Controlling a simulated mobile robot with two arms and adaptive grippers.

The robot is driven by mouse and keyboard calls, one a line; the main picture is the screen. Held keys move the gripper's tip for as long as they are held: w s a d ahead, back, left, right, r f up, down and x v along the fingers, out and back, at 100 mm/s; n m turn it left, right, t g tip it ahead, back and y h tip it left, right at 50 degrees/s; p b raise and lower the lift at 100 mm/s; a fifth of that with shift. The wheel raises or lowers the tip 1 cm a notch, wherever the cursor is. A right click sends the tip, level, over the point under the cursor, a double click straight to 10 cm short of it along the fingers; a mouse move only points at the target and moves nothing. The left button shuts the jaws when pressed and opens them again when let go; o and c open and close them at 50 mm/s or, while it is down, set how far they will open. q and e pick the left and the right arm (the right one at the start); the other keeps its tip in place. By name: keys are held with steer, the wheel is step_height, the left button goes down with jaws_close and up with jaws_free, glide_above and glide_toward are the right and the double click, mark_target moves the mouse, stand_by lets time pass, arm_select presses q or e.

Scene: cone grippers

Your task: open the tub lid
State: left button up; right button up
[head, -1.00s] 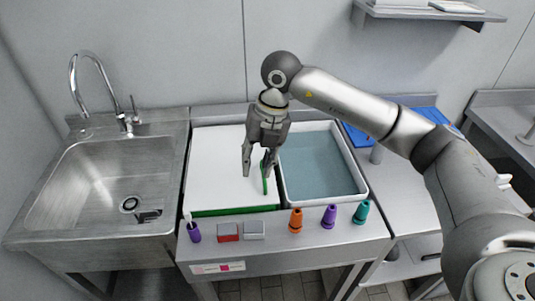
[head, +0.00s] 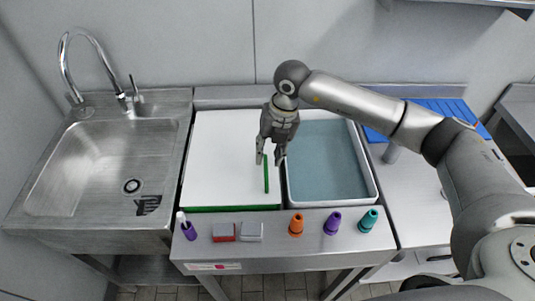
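A large flat white panel (head: 222,150) with a green front edge lies in the counter, left of centre. A thin upright-looking green bar (head: 266,176) stands out near its right side. Beside the panel on the right is a white-rimmed tub (head: 374,192) with a blue-grey inside; I cannot tell whether this is water or a bare floor. My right gripper (head: 269,160) points down over the panel's right part, just behind the green bar. My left gripper is out of view.
Along the counter's front stand orange (head: 296,225), purple (head: 332,222) and teal (head: 368,220) cones. A purple holder (head: 189,230), a red block (head: 223,232) and a grey block (head: 252,232) are further left. A steel sink (head: 105,175) with a tap is at left.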

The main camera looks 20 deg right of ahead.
mark_target(266, 163)
steer(key=f, duration=0.3)
steer(key=shift+w+a, duration=0.1)
steer(key=shift+w, duration=0.1)
steer(key=shift+a, duration=0.1)
jaws_close()
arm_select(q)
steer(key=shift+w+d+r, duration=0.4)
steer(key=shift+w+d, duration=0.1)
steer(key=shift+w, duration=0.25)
